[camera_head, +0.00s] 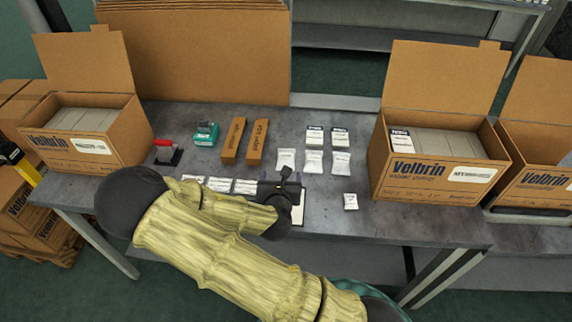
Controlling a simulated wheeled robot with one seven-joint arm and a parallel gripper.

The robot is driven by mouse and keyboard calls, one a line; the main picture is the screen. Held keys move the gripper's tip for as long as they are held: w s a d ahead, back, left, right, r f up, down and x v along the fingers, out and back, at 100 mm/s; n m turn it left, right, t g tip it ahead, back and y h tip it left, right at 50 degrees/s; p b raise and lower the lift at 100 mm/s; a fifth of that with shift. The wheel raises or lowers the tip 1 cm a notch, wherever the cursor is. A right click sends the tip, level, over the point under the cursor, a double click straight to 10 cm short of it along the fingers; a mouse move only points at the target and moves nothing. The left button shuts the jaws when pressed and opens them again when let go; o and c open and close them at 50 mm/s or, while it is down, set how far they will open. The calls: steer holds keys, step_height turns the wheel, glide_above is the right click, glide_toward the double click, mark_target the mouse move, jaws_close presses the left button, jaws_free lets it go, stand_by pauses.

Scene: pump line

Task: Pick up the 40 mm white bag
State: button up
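Several white bags lie on the grey table. A small white bag (350,201) lies alone near the table's front edge, right of my gripper. Three larger white bags lie in a row farther back: the left one (286,159), the middle one (313,161) and the right one (340,162). Their print is too small to read, so I cannot tell which is 40 mm. My gripper (281,188) is dark and hangs over the table's front part, left of the small bag and apart from it. Its fingers are too small and dark to tell whether they are open.
Two white-and-blue packs (314,136) stand behind the bags. Labels (219,184) and a pale flat piece (299,208) lie beside my gripper. Open Velbrin cartons stand left (88,135) and right (435,150). Two brown narrow boxes (258,142) and a teal item (206,133) lie behind.

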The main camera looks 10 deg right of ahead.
mark_target(286, 157)
steer(key=shift+w+d+f+b, duration=0.25)
steer(key=shift+w+f+b, duration=0.2)
steer(key=shift+b, duration=1.65)
steer(key=x, duration=0.9)
steer(key=shift+w+d, duration=0.1)
steer(key=shift+w, duration=0.15)
steer(key=shift+w, duration=0.1)
steer(key=x, duration=0.5)
steer(key=shift+d+f+p, duration=0.15)
steer(key=shift+d+p, duration=0.1)
steer(key=shift+p, duration=0.05)
steer(key=shift+c, duration=0.2)
steer(key=c, duration=1.1)
